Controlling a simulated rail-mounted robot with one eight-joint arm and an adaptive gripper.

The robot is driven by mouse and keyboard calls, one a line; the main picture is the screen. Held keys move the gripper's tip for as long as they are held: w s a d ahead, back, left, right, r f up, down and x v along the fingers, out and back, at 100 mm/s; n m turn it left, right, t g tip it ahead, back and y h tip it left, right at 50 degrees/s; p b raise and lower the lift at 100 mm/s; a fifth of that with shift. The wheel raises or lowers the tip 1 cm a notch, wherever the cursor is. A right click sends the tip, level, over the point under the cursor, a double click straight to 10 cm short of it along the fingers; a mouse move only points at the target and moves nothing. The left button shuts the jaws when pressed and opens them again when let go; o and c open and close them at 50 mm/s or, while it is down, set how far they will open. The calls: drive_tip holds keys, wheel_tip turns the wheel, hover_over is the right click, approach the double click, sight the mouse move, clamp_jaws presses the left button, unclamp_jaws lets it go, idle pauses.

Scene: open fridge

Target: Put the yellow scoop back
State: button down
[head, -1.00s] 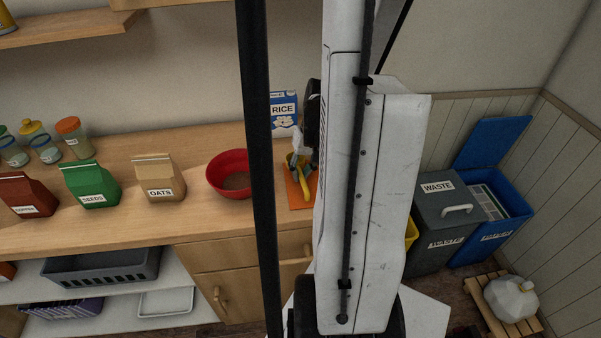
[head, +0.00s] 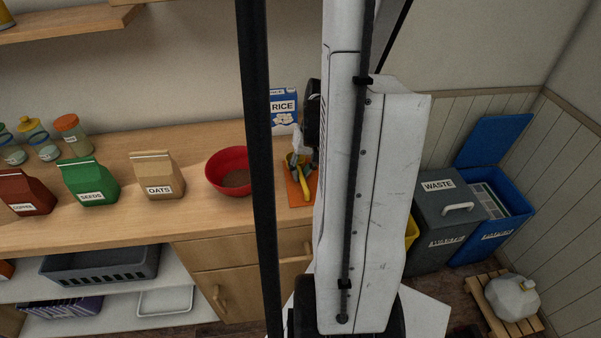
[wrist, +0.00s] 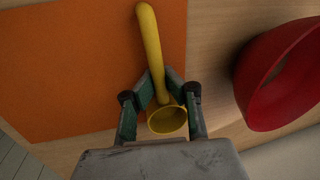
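The yellow scoop shows in the wrist view (wrist: 152,45), its handle pointing up the picture over the orange mat and its round cup toward my gripper. My gripper (wrist: 160,80) has a finger on each side of the handle, just above the cup, and the tips look closed in against it. In the head view the yellow scoop (head: 305,190) is over the orange mat (head: 292,196), below my gripper (head: 298,158), which is partly hidden by my arm. I cannot tell whether the scoop touches the mat.
A red bowl (head: 230,180) stands left of the mat; it is at the right in the wrist view (wrist: 270,70). A rice box (head: 284,108) stands behind. Oats (head: 157,172) and seeds (head: 88,182) bags stand further left. The counter front is clear.

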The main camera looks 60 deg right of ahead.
drive_tip(key=shift+f, duration=0.2)
drive_tip(key=c, duration=1.8)
unclamp_jaws()
drive_tip(key=shift+c, duration=0.2)
drive_tip(key=shift+r, duration=0.1)
